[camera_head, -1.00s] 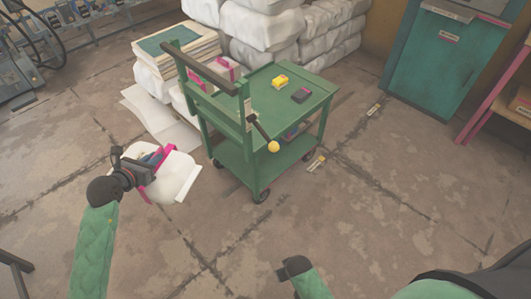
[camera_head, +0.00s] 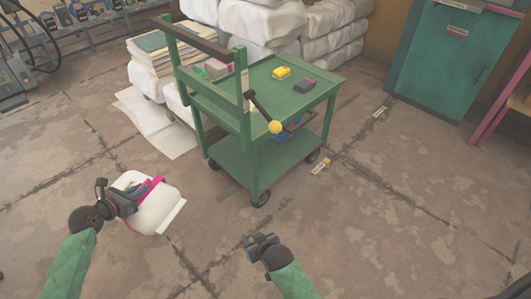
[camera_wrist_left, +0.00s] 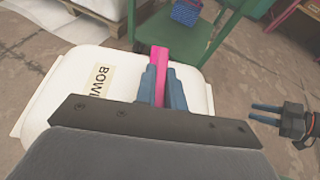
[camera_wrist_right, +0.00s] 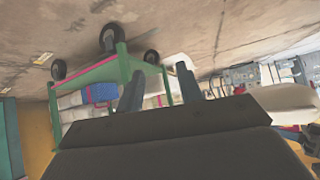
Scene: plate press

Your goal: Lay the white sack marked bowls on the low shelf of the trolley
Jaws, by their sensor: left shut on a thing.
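The white sack (camera_head: 158,212) hangs at the lower left in the head view, left of and in front of the trolley. In the left wrist view its tan label (camera_wrist_left: 97,92) reads "BOWL", with the rest hidden. My left gripper (camera_head: 143,190) is shut on the sack's pink strap (camera_wrist_left: 159,62). The green trolley (camera_head: 240,105) stands at centre with its handle side toward me. Its low shelf (camera_head: 250,160) is bare at the front, with a blue thing (camera_head: 284,135) toward the back. My right gripper (camera_wrist_right: 160,85) is open and empty, in front of the trolley.
A teal cabinet (camera_head: 442,60) stands at the right. The floor before the trolley is clear.

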